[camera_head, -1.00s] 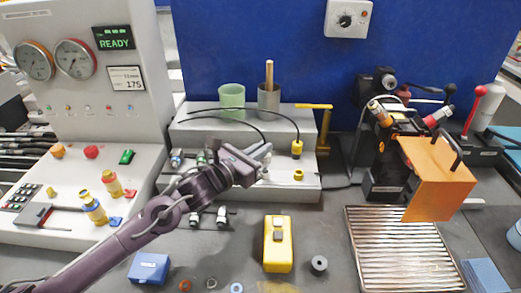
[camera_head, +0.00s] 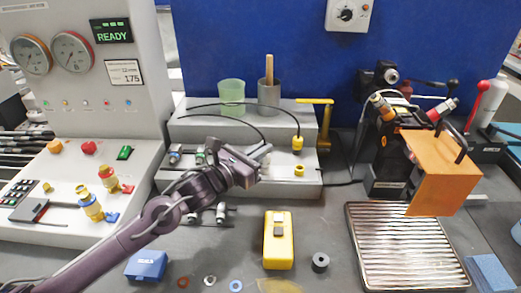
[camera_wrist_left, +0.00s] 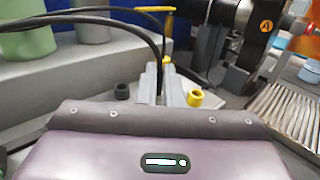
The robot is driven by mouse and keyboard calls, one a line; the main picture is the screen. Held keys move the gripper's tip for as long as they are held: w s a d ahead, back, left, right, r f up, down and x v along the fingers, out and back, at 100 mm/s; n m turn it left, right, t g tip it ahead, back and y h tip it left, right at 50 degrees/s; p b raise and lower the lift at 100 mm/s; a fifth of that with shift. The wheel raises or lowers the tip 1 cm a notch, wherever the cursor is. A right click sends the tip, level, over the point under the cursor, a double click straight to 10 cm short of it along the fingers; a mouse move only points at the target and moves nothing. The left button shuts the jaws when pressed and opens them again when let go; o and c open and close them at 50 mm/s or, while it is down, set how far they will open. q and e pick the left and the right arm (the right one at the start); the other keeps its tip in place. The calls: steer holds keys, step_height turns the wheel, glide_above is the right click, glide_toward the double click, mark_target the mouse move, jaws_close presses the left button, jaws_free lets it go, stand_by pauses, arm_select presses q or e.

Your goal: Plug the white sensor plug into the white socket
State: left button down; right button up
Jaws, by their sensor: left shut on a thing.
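My left gripper (camera_head: 264,153) is shut above the front of the grey stepped block (camera_head: 225,121), and its fingers also show in the wrist view (camera_wrist_left: 168,93). A black cable (camera_head: 243,124) runs down to the fingers, so the held thing appears to be the white sensor plug, mostly hidden by the jaws. I cannot make out the white socket; the gripper covers that part of the block. A yellow plug (camera_head: 297,144) on another black cable stands to the right, above a yellow socket (camera_head: 299,170), which also shows in the wrist view (camera_wrist_left: 195,98). My right gripper is not in view.
A green cup (camera_head: 231,92) and a grey cup (camera_head: 269,96) stand on the block's upper step. A yellow meter (camera_head: 279,245) lies in front. A ribbed tray (camera_head: 355,262) and an orange plate (camera_head: 440,170) are at right, a control panel (camera_head: 85,80) at left.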

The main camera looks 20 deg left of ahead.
arm_select(q)
steer(key=shift+f+b, duration=0.4)
steer(key=shift+f, duration=0.05)
steer(key=c, duration=1.5)
jaws_free()
steer(key=b+v, duration=0.1)
steer(key=v, duration=0.7)
steer(key=shift+b, duration=0.3)
steer(key=shift+w+r, duration=0.1)
